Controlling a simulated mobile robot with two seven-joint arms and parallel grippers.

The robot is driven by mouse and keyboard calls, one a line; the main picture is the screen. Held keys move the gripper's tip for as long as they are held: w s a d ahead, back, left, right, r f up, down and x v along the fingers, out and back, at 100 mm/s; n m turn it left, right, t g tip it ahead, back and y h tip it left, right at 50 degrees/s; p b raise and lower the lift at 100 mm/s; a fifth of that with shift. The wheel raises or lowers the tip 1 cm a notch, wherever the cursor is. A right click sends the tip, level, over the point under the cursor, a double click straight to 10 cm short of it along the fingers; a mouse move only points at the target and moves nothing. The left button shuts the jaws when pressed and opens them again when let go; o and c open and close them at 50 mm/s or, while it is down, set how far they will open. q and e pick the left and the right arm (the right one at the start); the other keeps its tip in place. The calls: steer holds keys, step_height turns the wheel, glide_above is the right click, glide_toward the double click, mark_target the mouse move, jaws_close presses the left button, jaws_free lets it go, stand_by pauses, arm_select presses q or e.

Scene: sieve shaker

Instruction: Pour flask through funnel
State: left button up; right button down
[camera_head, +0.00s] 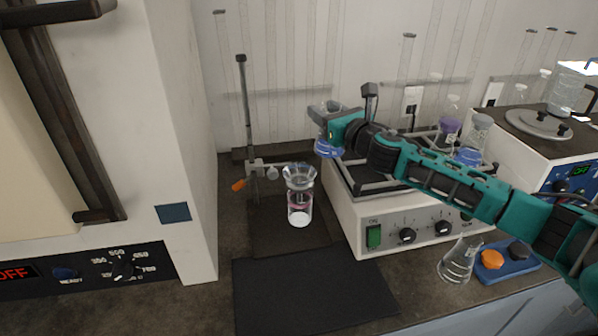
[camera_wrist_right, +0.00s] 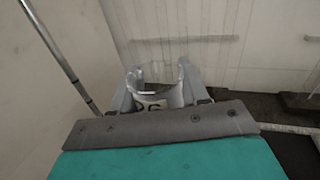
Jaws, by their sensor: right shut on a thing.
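My right gripper (camera_head: 325,115) reaches in from the right and is shut on a flask (camera_head: 328,147) that holds blue liquid. The flask is above and to the right of the funnel and looks roughly upright. In the right wrist view the clear neck of the flask (camera_wrist_right: 155,88) sits between the two fingers. A clear funnel (camera_head: 299,177) sits over a glass vessel (camera_head: 299,212) with a pinkish band and a white bottom, beside a stand (camera_head: 247,115) with a clamp. My left gripper is not in view.
A shaker (camera_head: 385,225) with several flasks on top stands right of the funnel. An empty flask (camera_head: 460,262) and a blue tray (camera_head: 508,268) stand in front of it. A black mat (camera_head: 310,295) lies clear at the front. A large oven (camera_head: 150,130) blocks the left.

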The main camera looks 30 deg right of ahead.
steer(key=shift+s+a+f+n, duration=0.1)
steer(key=shift+a+f+n, duration=0.3)
steer(key=shift+a+n, duration=0.4)
steer(key=shift+s+a+r+n, duration=0.15)
steer(key=shift+a+n, duration=0.35)
steer(key=shift+n, duration=0.5)
steer(key=shift+s+a+f+n+t+y, duration=0.15)
steer(key=shift+a+f+n, duration=0.35)
steer(key=shift+n, duration=0.55)
steer(key=shift+a+f+n+t+y, duration=0.15)
steer(key=shift+a+f+n, duration=0.35)
steer(key=shift+n, duration=0.5)
steer(key=shift+s+a+f+n+t, duration=0.15)
steer(key=shift+a+f+n, duration=0.35)
steer(key=shift+n, duration=0.55)
steer(key=shift+a+n, duration=0.1)
steer(key=shift+n, duration=0.6)
steer(key=shift+r+n, duration=0.3)
steer(key=shift+n, duration=0.6)
steer(key=shift+a+f+n+y+b, duration=0.15)
steer(key=shift+f+n+y+b, duration=0.35)
steer(key=shift+n, duration=0.5)
steer(key=shift+r+n+p, duration=0.25)
steer(key=shift+n+p, duration=0.05)
steer(key=shift+n, duration=0.7)
